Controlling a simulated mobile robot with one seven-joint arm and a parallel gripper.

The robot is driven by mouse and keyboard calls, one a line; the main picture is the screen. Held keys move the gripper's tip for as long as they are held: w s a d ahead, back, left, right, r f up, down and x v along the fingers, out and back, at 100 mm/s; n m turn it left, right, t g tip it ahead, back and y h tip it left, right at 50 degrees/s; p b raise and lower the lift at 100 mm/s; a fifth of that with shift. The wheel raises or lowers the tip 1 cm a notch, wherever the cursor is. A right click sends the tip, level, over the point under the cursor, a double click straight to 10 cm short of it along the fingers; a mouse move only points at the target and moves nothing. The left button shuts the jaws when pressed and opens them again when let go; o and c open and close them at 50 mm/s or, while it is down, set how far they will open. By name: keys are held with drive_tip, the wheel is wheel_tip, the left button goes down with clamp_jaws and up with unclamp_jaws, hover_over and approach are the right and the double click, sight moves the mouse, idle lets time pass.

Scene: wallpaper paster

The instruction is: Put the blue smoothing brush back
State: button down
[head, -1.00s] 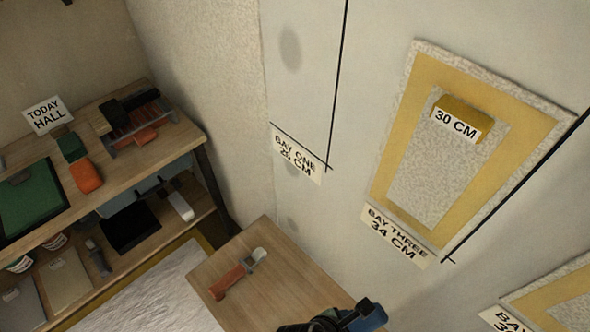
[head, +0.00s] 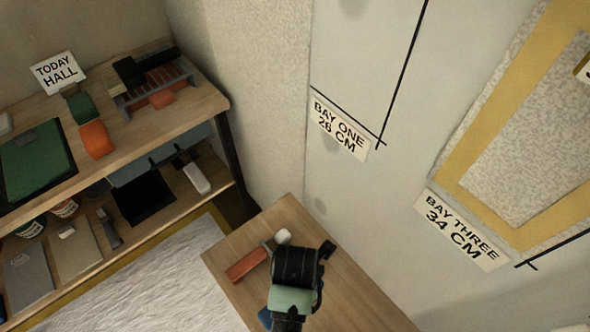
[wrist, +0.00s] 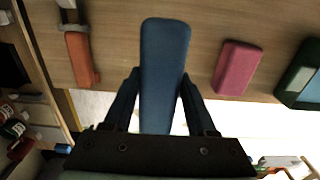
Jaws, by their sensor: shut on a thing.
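The blue smoothing brush (wrist: 165,50) is a long blue block, seen in the wrist view between the two dark fingers of my gripper (wrist: 158,82). The fingers are shut on its sides, and its far end points away over a wooden surface. I cannot tell whether it touches that surface. In the head view my gripper (head: 294,272) is above the small wooden table (head: 350,290), beside an orange-handled tool. It hides most of the brush; a bit of blue (head: 265,318) shows at its lower left.
The orange-handled tool (head: 247,265) lies on the small table. A pink block (wrist: 237,68) lies right of the brush. At left, a wooden shelf (head: 200,98) holds a slotted grey rack (head: 122,100), an orange block (head: 96,140) and a green mat (head: 38,160). The wall stands close at right.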

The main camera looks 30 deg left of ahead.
wheel_tip(320, 180, down, 9)
drive_tip(key=shift+b, duration=0.55)
drive_tip(key=shift+c, duration=1)
unclamp_jaws()
drive_tip(key=shift+f, duration=0.1)
drive_tip(key=shift+f+b, duration=0.2)
drive_tip(key=shift+b, duration=0.3)
wheel_tip(320, 180, up, 13)
drive_tip(key=p, duration=0.3)
drive_tip(key=shift+w+d+r, duration=0.1)
drive_tip(key=shift+w, duration=0.05)
